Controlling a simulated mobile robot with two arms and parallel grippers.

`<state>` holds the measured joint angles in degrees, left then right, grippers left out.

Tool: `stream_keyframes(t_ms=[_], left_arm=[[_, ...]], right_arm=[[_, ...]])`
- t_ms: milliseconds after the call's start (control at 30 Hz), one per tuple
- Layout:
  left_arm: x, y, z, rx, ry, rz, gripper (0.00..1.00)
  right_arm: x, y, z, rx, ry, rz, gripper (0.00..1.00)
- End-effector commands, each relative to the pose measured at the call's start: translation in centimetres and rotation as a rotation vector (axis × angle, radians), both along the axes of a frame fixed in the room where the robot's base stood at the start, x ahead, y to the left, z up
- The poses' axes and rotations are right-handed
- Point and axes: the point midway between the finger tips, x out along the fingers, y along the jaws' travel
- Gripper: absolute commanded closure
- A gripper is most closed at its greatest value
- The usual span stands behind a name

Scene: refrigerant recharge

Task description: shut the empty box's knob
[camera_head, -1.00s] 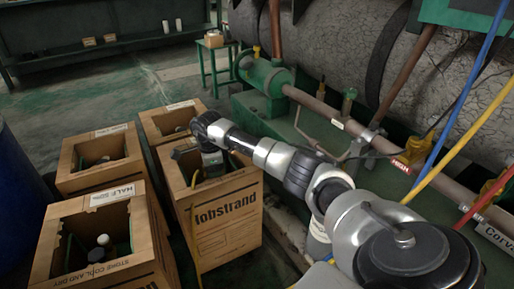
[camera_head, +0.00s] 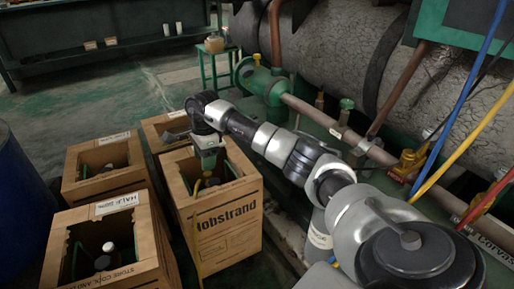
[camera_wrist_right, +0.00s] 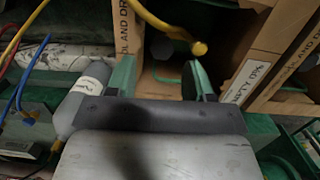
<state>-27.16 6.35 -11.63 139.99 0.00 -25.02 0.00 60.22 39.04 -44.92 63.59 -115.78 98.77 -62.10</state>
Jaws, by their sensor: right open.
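In the right wrist view my right gripper (camera_wrist_right: 163,78) shows two green fingers with a clear gap, holding nothing. Beyond them is the box's inside, with a yellow hose (camera_wrist_right: 160,25) crossing above. I cannot make out a knob or which box is labelled empty. My left gripper is out of view.
A box labelled "HALF" (camera_head: 142,225) stands at front left, with a dark-and-white bottle top inside. Two more boxes stand behind (camera_head: 75,180) (camera_head: 150,131). Pipes and a large tank (camera_head: 340,60) line the right. Blue, yellow and red hoses hang at right.

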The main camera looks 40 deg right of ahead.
Motion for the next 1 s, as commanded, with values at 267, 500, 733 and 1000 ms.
stream_keyframes(t_ms=[267,500,733,1000], left_arm=[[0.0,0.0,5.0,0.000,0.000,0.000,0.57],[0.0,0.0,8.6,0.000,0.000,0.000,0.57],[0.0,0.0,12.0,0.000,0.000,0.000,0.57],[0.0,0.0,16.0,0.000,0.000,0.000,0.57]], right_arm=[[-0.1,5.4,-0.8,0.291,0.013,-0.132,0.48],[-0.6,9.5,-1.2,0.537,0.050,-0.301,0.48],[-1.1,12.6,-1.2,0.757,0.105,-0.512,0.48],[-2.0,14.9,-1.1,0.985,0.194,-0.809,0.48]])
